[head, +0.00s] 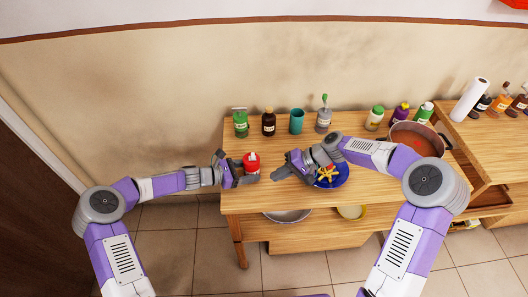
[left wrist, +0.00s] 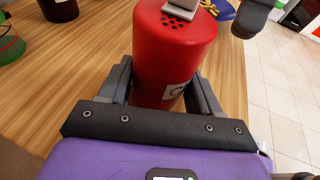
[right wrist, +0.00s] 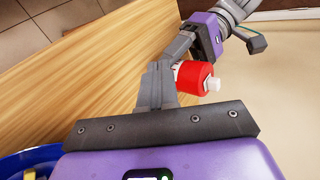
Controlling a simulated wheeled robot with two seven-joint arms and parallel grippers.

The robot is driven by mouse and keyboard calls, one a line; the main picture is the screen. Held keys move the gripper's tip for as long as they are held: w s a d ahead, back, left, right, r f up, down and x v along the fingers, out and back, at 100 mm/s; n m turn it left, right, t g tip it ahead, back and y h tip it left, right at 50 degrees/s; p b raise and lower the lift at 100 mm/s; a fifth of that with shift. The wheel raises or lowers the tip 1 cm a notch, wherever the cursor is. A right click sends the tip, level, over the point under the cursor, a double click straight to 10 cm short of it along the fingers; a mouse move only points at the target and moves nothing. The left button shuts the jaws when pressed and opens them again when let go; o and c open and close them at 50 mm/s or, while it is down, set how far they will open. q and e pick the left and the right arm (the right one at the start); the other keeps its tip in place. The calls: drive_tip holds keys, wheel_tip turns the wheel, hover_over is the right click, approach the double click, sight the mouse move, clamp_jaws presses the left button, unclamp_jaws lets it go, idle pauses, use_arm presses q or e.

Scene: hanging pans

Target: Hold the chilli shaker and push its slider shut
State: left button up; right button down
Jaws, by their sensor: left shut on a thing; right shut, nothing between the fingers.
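The chilli shaker (head: 252,162) is a red cylinder with a white label, over the left part of the wooden table. My left gripper (head: 247,174) is shut around its sides; in the left wrist view the shaker (left wrist: 172,60) stands between the fingers. The pale slider (left wrist: 183,8) lies on its red top, with several dark holes uncovered beside it. The slider also shows as a white tab in the right wrist view (right wrist: 212,84). My right gripper (head: 279,174) is shut and empty, to the right of the shaker and apart from it. I cannot tell whether the shaker touches the table.
A blue plate (head: 343,181) with a yellow star-shaped thing lies under my right forearm. Several bottles and a teal cup (head: 297,121) line the table's back. A pot (head: 418,138) with red contents stands at the right. The table's front left is mostly clear.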

drive_tip(key=w+d+r+n, duration=0.1)
drive_tip(key=w+d+r, duration=0.5)
drive_tip(key=r, duration=0.4)
drive_tip(key=shift+w+d+r+n+h, duration=0.25)
drive_tip(key=shift+d+n+h, duration=0.15)
drive_tip(key=shift+d, duration=0.1)
drive_tip(key=shift+f, duration=0.1)
approach(253, 156)
drive_tip(key=shift+w+a+f, duration=0.15)
drive_tip(key=shift+a+f, duration=0.45)
drive_tip(key=shift+f, duration=0.4)
drive_tip(key=shift+w+a+f, duration=0.15)
drive_tip(key=shift+a+f, duration=0.5)
drive_tip(key=shift+f, duration=0.3)
drive_tip(key=shift+w+a+f, duration=0.15)
drive_tip(key=shift+a+f, duration=0.45)
drive_tip(key=shift+f, duration=0.4)
